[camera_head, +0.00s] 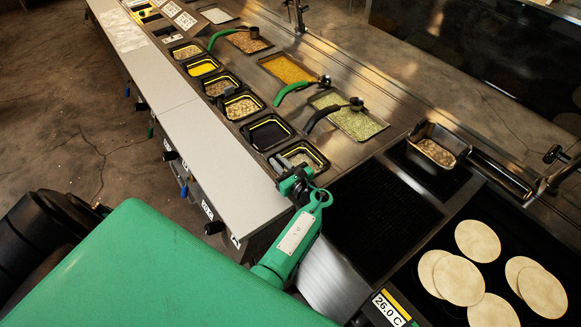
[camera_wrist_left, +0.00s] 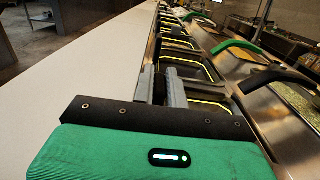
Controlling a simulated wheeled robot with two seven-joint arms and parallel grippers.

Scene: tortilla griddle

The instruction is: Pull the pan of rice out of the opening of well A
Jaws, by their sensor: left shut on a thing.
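The nearest pan (camera_head: 312,153) sits at the close end of a row of small dark pans with yellow-lined rims. Its contents look pale and grainy, partly hidden by my gripper, and I cannot read a well label. My left gripper (camera_head: 291,166) is at this pan's near-left edge. In the left wrist view the gripper's grey fingers (camera_wrist_left: 168,80) are close together at the pan row, shut on what appears to be the pan's rim; the grip itself is hard to see. My right gripper is not in view.
An empty-looking dark well (camera_head: 269,132) lies beside the nearest pan. A metal pan (camera_head: 437,150) stands beyond the black grate (camera_head: 380,215). Tortillas (camera_head: 459,280) lie on the griddle. Green and black ladle handles rise over larger trays. The pale counter (camera_head: 215,145) is clear.

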